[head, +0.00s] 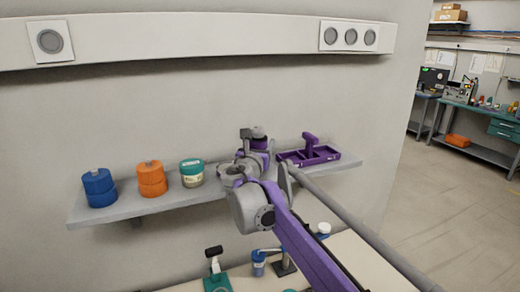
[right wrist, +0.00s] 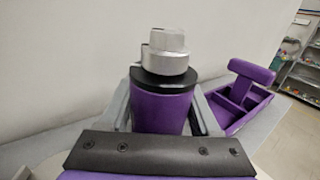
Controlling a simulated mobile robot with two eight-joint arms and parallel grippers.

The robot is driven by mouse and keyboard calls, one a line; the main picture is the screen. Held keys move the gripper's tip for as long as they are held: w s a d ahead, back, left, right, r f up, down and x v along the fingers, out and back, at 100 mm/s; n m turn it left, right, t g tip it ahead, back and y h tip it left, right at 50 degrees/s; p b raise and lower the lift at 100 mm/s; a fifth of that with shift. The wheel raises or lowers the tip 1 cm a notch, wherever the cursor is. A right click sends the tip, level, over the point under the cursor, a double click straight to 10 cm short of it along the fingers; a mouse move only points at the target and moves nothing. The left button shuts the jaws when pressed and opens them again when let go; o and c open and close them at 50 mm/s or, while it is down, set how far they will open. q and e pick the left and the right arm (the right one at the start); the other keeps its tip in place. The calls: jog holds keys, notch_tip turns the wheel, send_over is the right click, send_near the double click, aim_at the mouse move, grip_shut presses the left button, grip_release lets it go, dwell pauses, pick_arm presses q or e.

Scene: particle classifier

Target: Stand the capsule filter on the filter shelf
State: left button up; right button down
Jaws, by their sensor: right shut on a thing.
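The capsule filter, a purple cylinder with a black collar and silver top (right wrist: 163,112), stands close to upright between the fingers of my right gripper (right wrist: 168,118), which is shut on it. In the head view the capsule filter (head: 259,144) is partly behind my right gripper (head: 248,160), over the filter shelf (head: 140,207), between the jar and the purple tray. Its lower end is hidden, so I cannot tell whether it touches the shelf. My left gripper is not in view.
On the shelf stand a blue stacked cylinder (head: 99,188), an orange one (head: 151,179), a green-lidded jar (head: 192,173) and, to the right, a purple compartment tray (head: 308,155). A bench below (head: 350,270) holds a blue container (head: 258,263) and other small equipment.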

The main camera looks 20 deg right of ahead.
jog(key=shift+w+f, duration=0.3)
jog(key=shift+f, duration=0.5)
jog(key=shift+f, duration=0.15)
jog(key=shift+c, duration=0.6)
grip_release()
jog(key=shift+s+r, duration=0.15)
jog(key=shift+r, duration=0.1)
jog(key=b+v, duration=0.1)
jog(key=v, duration=1.1)
jog(key=shift+f, duration=0.1)
